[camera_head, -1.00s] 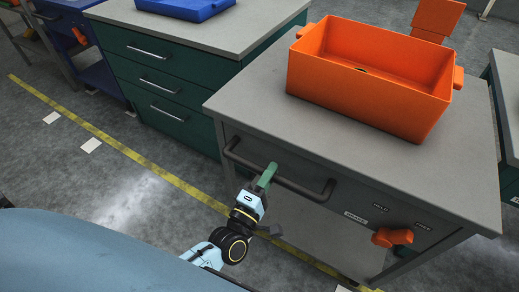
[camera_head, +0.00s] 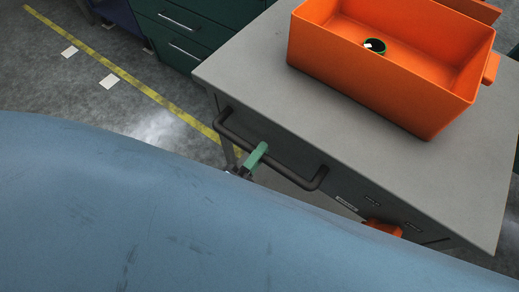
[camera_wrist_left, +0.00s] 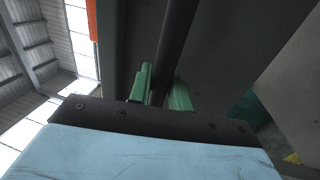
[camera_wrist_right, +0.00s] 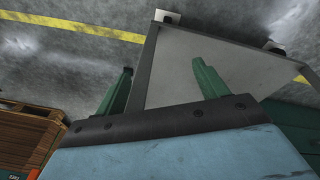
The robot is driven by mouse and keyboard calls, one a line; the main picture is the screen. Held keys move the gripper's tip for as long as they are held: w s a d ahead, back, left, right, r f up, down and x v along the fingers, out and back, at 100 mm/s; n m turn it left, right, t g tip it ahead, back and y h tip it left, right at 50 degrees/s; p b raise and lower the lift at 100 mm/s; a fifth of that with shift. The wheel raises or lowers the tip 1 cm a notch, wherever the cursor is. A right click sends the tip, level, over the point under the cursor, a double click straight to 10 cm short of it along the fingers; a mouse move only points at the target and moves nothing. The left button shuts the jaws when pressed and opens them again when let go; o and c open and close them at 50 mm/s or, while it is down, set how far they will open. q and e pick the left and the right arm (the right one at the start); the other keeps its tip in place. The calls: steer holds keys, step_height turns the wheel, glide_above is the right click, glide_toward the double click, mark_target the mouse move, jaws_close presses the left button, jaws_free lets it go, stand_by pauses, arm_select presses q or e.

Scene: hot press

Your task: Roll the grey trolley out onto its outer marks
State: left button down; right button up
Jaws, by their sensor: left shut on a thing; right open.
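The grey trolley (camera_head: 245,72) fills the right of the head view, with a dark bar handle (camera_head: 300,180) on its near side. My left gripper (camera_head: 256,157), with green fingers, is shut around this handle. In the left wrist view, its fingers (camera_wrist_left: 160,88) sit on both sides of the dark bar (camera_wrist_left: 175,45). Two white floor marks (camera_head: 69,51) (camera_head: 109,81) lie at the left, beyond the yellow line; whether they belong to the trolley I cannot tell. The trolley's wheels are hidden in the head view. My right gripper (camera_wrist_right: 163,82) is open and empty, outside the head view.
An orange bin (camera_head: 345,75) stands on the trolley, with a dark, green-rimmed round thing (camera_head: 375,46) inside. An orange knob (camera_head: 383,228) is on the trolley's front. A green drawer cabinet (camera_head: 190,30) stands behind left. Wooden pallets (camera_wrist_right: 28,140) show at the right wrist view's left.

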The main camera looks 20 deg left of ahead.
arm_select(q)
steer(key=shift+s+f, duration=0.15)
steer(key=shift+s, duration=0.1)
steer(key=c, duration=1.3)
jaws_free()
steer(key=shift+s+a, duration=0.1)
steer(key=v, duration=1.3)
steer(key=shift+s+p, duration=0.1)
steer(key=shift+p, duration=0.2)
